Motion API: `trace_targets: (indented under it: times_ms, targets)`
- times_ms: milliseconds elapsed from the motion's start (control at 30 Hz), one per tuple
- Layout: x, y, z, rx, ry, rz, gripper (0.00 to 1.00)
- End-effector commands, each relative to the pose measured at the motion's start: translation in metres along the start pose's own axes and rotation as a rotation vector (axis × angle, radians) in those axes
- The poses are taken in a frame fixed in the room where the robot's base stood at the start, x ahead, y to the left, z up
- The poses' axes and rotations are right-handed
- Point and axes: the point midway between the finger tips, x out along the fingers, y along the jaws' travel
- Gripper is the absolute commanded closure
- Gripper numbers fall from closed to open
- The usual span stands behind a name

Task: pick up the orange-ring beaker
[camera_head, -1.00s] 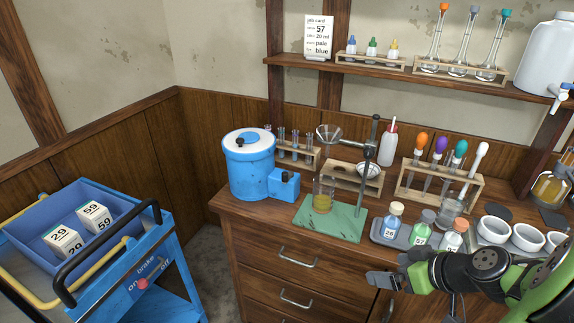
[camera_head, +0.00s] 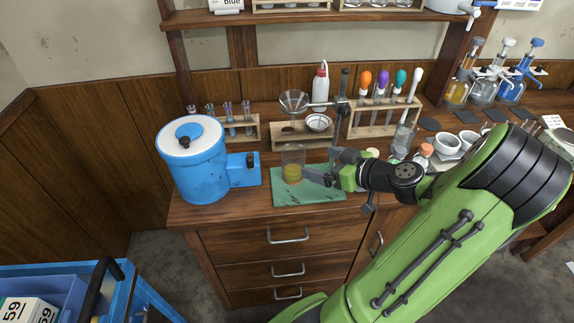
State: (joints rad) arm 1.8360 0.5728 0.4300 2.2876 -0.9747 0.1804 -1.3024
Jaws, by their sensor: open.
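A clear glass beaker (camera_head: 292,166) with amber liquid in its lower part stands upright on the green mat (camera_head: 305,197), under the glass funnel. I cannot make out an orange ring on it at this size. My gripper (camera_head: 322,168) is open and points left, close to the beaker's right side. I cannot tell whether a finger touches the beaker. A second clear glass vessel (camera_head: 402,138) stands farther right, partly hidden behind my arm.
A metal stand (camera_head: 342,105) holds the funnel (camera_head: 294,103) above the mat. A blue pot (camera_head: 195,165) stands left. A rack of droppers (camera_head: 385,118) is behind. The bench's left front edge is clear.

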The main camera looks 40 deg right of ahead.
Motion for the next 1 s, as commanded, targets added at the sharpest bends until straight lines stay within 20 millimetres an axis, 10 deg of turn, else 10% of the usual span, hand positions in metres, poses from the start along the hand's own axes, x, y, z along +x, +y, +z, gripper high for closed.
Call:
trace_targets:
  times_ms: [600, 867, 1000]
  targets:
    - [0.116, -0.003, 0.003, -0.001, 0.000, -0.004, 0.05]
    - [0.123, -0.002, 0.002, 0.000, -0.001, -0.001, 0.05]
    - [0.123, -0.002, 0.002, 0.000, -0.001, -0.001, 0.24]
